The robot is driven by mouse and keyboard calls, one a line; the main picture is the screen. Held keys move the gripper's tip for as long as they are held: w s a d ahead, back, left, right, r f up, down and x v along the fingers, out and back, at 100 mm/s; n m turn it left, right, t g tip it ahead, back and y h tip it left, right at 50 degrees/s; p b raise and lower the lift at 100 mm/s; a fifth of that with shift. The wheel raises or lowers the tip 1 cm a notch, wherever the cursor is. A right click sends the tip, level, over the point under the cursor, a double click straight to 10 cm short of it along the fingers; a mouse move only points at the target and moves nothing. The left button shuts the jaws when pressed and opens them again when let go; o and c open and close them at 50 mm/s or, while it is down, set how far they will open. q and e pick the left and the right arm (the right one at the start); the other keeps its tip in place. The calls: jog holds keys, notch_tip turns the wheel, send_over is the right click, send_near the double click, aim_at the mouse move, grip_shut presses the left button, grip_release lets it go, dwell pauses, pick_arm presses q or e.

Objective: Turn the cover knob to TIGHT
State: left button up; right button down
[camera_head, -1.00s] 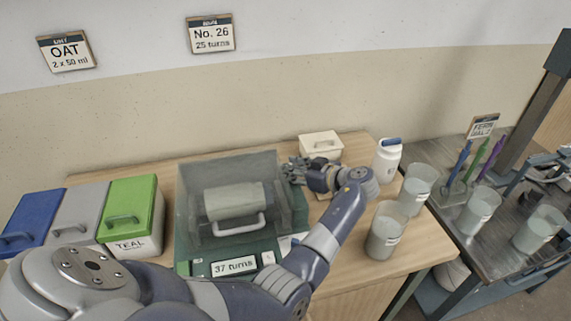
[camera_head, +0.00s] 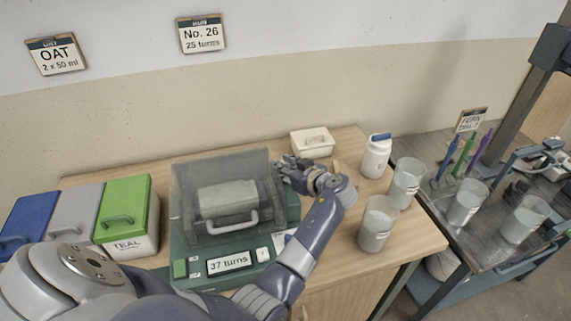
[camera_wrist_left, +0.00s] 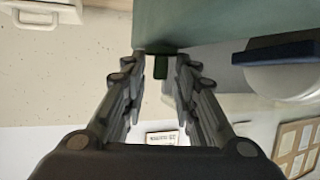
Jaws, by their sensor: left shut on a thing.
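The machine (camera_head: 185,235) is a dark green box with a grey see-through cover (camera_head: 190,170) over a pale cylinder (camera_head: 228,197) and a light handle. Its front display (camera_head: 229,262) reads "37 turns". My left gripper (camera_head: 283,166) is at the machine's upper right side in the head view. In the left wrist view, its fingers (camera_wrist_left: 161,62) are closed around a small dark green piece, seemingly the cover knob (camera_wrist_left: 160,67), at the green side wall. The fingers hide most of the knob, and no TIGHT mark can be read. My right gripper is out of view.
Blue, grey and green-lidded bins (camera_head: 125,205) stand left of the machine. A small white box (camera_head: 312,142), a white jar (camera_head: 376,158) and glass beakers (camera_head: 377,228) stand to the right, close to my left arm. A metal cart (camera_head: 425,180) holds more beakers and coloured tools.

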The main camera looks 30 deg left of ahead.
pick_arm(q)
jog(key=shift+a+m+t, duration=0.1)
jog(key=shift+m+t, duration=0.2)
jog(key=shift+t, duration=0.1)
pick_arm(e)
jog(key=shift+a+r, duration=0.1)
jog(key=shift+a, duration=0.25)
pick_arm(q)
jog(key=o, duration=0.7)
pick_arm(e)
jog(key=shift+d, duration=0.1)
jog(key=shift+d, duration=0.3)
pick_arm(q)
jog(key=shift+w+f+g, duration=0.1)
jog(key=shift+g, duration=0.3)
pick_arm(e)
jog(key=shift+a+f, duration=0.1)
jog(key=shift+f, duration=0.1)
